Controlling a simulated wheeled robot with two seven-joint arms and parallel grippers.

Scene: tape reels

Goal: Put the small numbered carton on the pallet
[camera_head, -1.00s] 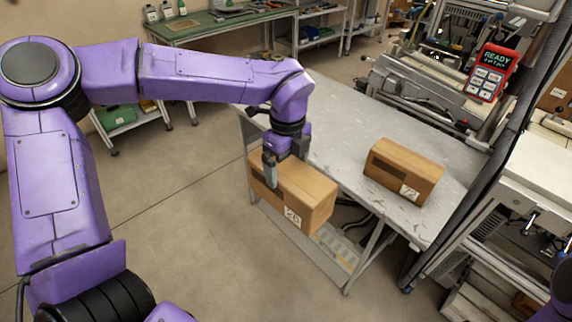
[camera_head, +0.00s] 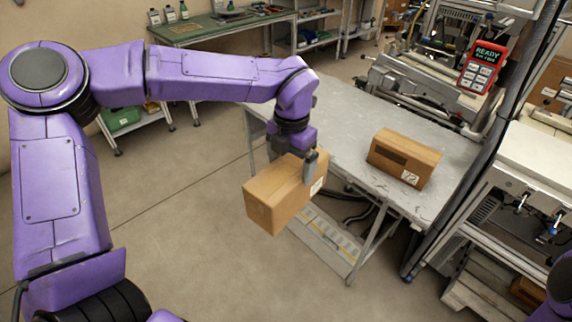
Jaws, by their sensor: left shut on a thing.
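A brown carton (camera_head: 270,200) hangs from my left gripper (camera_head: 308,172), which is shut on it. It is in the air in front of the grey table's near left edge. A white label shows on its right end, turned too far to read. A second brown carton (camera_head: 403,158), with a label that reads 72, lies on the grey table (camera_head: 370,115) to the right, apart from the gripper. I cannot make out a pallet surely. At the right edge only a bit of purple, likely my right arm, shows; its gripper does not.
A wooden structure (camera_head: 470,300) stands low at the lower right, under a white-topped machine (camera_head: 540,165). A red handset reading READY (camera_head: 484,66) is mounted by the machine behind the table. A green-topped bench (camera_head: 215,26) is at the back left. The floor at left is clear.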

